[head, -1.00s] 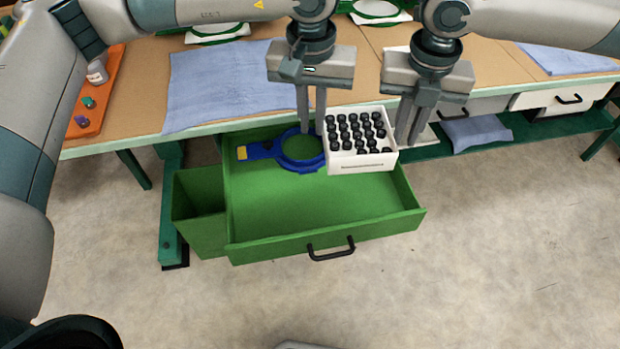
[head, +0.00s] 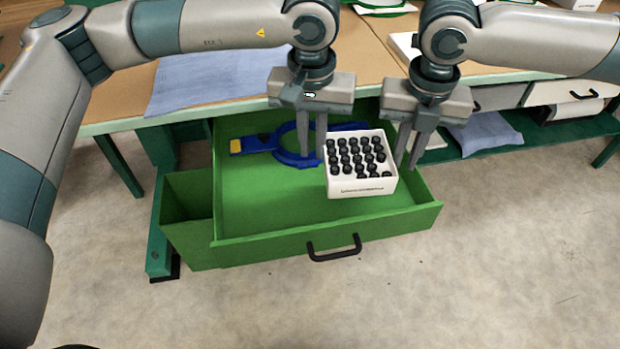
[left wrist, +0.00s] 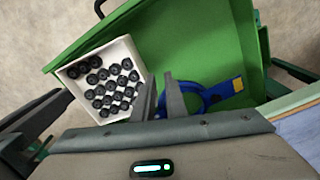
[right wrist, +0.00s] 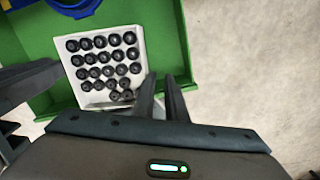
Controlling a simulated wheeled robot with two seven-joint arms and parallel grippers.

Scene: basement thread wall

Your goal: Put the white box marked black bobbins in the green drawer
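The white box (head: 361,188) is full of black bobbins and has small print on its front. It is upright over the right part of the open green drawer (head: 270,210); I cannot tell whether it touches the floor. My left gripper (head: 312,150) is at the box's left side and my right gripper (head: 408,158) at its right side. Each has its fingers close together, outside the box, with nothing seen between them. The box also shows in the left wrist view (left wrist: 125,48) and in the right wrist view (right wrist: 68,73).
A blue ring-shaped thing with a yellow end (head: 290,158) lies in the drawer's back part, behind my left fingers. The drawer's left and front floor is clear. The workbench with a blue cloth (head: 205,80) is behind. A shelf with a folded blue cloth (head: 485,138) is at right.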

